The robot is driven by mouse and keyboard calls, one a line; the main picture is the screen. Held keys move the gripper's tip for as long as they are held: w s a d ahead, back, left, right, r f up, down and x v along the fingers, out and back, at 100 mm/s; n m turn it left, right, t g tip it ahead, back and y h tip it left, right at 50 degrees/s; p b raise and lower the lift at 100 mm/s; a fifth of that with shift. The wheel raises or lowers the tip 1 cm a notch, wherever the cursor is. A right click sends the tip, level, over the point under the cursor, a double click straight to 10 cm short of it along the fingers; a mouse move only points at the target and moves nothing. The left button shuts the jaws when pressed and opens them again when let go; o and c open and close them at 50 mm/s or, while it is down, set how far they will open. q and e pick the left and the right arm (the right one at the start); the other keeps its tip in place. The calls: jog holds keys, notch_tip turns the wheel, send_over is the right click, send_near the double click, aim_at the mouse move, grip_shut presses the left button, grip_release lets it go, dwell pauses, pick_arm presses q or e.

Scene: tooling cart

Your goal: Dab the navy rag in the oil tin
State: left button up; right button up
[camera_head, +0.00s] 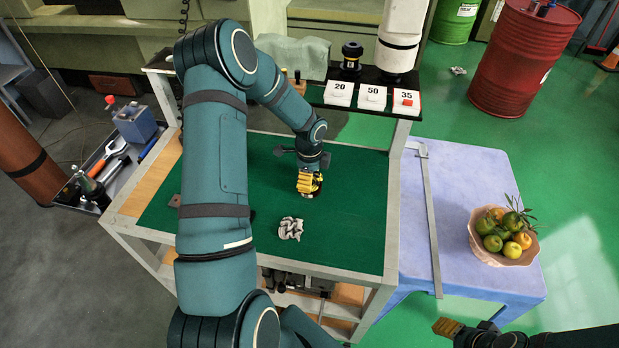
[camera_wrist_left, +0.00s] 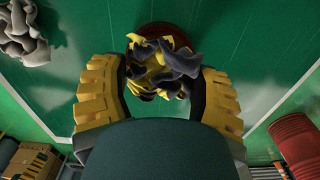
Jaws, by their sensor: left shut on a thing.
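My left gripper (camera_head: 309,184) is low over the green top of the cart, its yellow fingers pointing down. In the left wrist view the gripper (camera_wrist_left: 165,90) is shut on the crumpled navy rag (camera_wrist_left: 178,55), which shows dark navy and yellow folds between the fingers. A round, dark red-brown rim (camera_wrist_left: 150,30), seemingly the oil tin, shows just beyond the rag. The rag hides most of it, and I cannot tell whether they touch. My right gripper (camera_head: 447,327) shows only partly at the bottom right, away from the cart; its opening is unclear.
A crumpled grey cloth (camera_head: 290,228) lies on the green top (camera_head: 345,235), near the left gripper. A rear shelf holds numbered white boxes (camera_head: 372,97) and a dark knob-like item (camera_head: 351,55). A lilac table (camera_head: 455,190) with a fruit bowl (camera_head: 503,248) stands at right.

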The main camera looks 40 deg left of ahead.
pick_arm(q)
jog(key=shift+r+p, duration=1.8)
jog(key=shift+r, duration=1.1)
jog(key=shift+d+f, duration=0.15)
jog(key=shift+d, duration=0.2)
jog(key=d+f+n+b, duration=0.1)
jog(key=d, duration=0.2)
jog(key=d+n+b, duration=0.2)
jog(key=d, duration=0.1)
jog(key=d+f+n+b, duration=0.1)
jog(key=d+b, duration=0.1)
jog(key=d, duration=0.1)
jog(key=shift+w+d+f+n, duration=0.15)
jog(key=shift+d+f+n, duration=0.15)
jog(key=shift+d+n, duration=0.1)
jog(key=s+d+f+n+b, duration=0.1)
jog(key=d+n+b, duration=0.1)
jog(key=d, duration=0.2)
jog(key=s+d+f+n+b, duration=0.1)
jog(key=s+d+n+b, duration=0.1)
jog(key=d+n, duration=0.1)
jog(key=s+d+f+n+b, duration=0.1)
jog(key=d+n+b, duration=0.1)
jog(key=d, duration=0.3)
jog(key=shift+s+d+f+n, duration=0.15)
jog(key=shift+n, duration=0.15)
jog(key=shift+s+d+n+b, duration=0.2)
jog(key=shift+d+n+b, duration=0.05)
jog(key=shift+n+b, duration=0.05)
